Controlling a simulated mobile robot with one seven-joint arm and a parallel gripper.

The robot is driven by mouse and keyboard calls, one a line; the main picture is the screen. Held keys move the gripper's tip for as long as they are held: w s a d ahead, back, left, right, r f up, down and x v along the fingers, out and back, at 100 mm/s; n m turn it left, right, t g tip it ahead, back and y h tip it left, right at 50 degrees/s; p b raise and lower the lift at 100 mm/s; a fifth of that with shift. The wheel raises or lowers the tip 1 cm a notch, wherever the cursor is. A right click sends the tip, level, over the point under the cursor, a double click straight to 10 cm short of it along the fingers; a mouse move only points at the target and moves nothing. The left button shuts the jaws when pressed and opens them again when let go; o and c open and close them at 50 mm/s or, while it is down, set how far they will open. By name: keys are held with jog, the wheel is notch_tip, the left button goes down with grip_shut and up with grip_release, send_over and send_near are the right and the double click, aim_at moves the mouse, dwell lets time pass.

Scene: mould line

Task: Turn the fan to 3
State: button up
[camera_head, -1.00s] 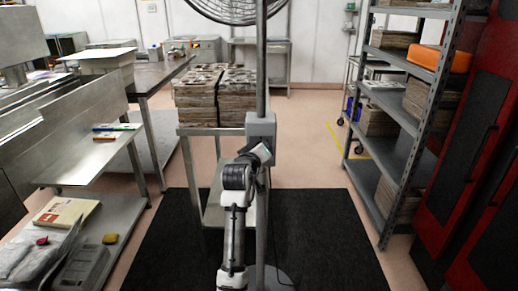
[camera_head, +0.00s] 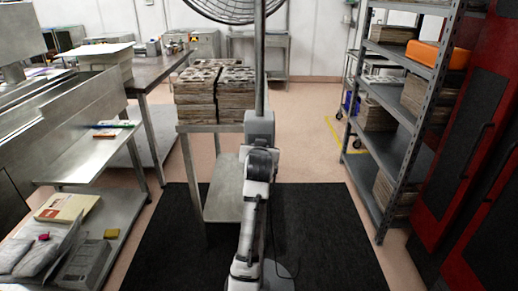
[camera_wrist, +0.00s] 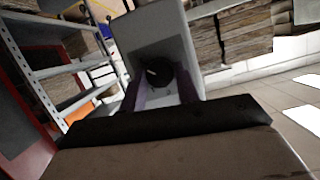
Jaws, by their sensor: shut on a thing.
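The fan's caged head (camera_head: 232,8) is cut off by the top of the head view. Its grey pole (camera_head: 260,70) comes down to a grey control box (camera_head: 260,128), which also shows tilted in the wrist view (camera_wrist: 150,30). A round black knob (camera_wrist: 158,73) with a small white mark sits on the box's face. My gripper (camera_wrist: 161,84) has one finger on each side of the knob and is shut on it. No number scale can be read. In the head view my own arm hides the gripper and knob.
A cart (camera_head: 228,190) stacked with brown blocks (camera_head: 215,85) stands just behind and left of the pole. Metal benches (camera_head: 85,150) are at left. A shelf rack (camera_head: 400,130) and red cabinets (camera_head: 475,150) are at right. The black mat (camera_head: 330,230) has free room right of the fan.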

jog(key=shift+m, duration=0.4)
dwell(0.3)
jog(key=o, duration=1)
jog(key=shift+c, duration=0.2)
jog(key=shift+s, duration=0.1)
jog(key=b+v, duration=0.3)
jog(key=v, duration=1)
jog(key=shift+s+d, duration=0.2)
jog(key=shift+s, duration=0.1)
jog(key=shift+r, duration=0.15)
